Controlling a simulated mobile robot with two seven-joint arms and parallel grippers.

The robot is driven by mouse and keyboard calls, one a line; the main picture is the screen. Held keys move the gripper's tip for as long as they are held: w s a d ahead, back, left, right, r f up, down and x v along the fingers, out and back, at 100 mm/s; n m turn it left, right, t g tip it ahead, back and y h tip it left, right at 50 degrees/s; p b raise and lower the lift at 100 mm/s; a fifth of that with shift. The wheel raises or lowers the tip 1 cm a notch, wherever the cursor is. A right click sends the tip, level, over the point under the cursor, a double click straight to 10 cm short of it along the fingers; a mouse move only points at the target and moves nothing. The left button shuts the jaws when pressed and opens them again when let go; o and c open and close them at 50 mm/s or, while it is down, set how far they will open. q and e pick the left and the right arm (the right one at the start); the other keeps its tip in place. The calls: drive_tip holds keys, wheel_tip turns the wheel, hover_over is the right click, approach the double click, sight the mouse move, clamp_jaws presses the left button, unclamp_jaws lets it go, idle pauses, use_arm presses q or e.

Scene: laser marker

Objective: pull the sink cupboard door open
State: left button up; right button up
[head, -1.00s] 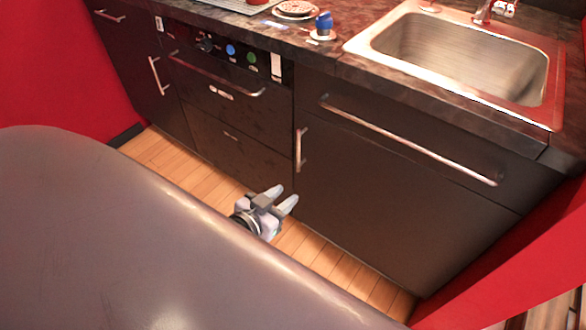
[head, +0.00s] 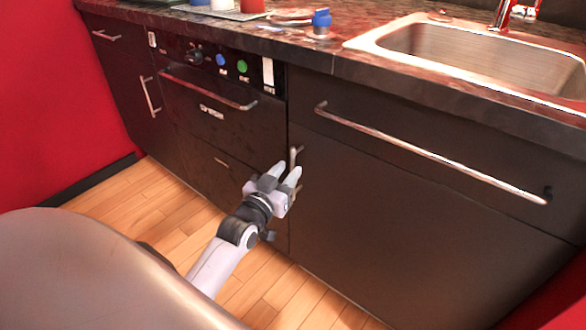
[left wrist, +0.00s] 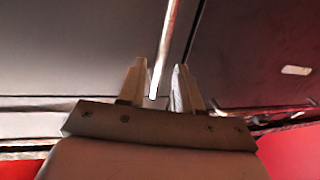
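The sink cupboard door (head: 370,220) is dark and looks shut, below the sink. Its short upright metal handle (head: 294,157) is at the door's left edge, partly hidden by my left gripper. My left gripper (head: 285,175) is at the handle's lower part, fingers pointing up and away from me. In the left wrist view the handle (left wrist: 166,50) runs between the two spread fingers of the gripper (left wrist: 158,85), with gaps visible beside it. The gripper is open around the handle's end. My right gripper is not in view.
A long drawer handle (head: 430,155) crosses the front above the door. The dishwasher-like panel (head: 215,110) with its bar handle is to the left. The sink (head: 480,55) is set in the counter above. Wooden floor (head: 130,200) is clear in front; a red wall stands at left.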

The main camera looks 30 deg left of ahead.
sight(292, 166)
use_arm(q)
drive_tip(key=shift+w+a+b, duration=0.2)
drive_tip(key=shift+w+b, duration=0.25)
drive_tip(key=shift+w, duration=1.4)
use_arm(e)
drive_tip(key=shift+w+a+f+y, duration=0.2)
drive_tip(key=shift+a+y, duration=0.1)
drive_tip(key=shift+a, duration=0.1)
use_arm(q)
clamp_jaws()
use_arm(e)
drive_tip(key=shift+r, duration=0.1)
use_arm(q)
drive_tip(key=shift+s, duration=0.1)
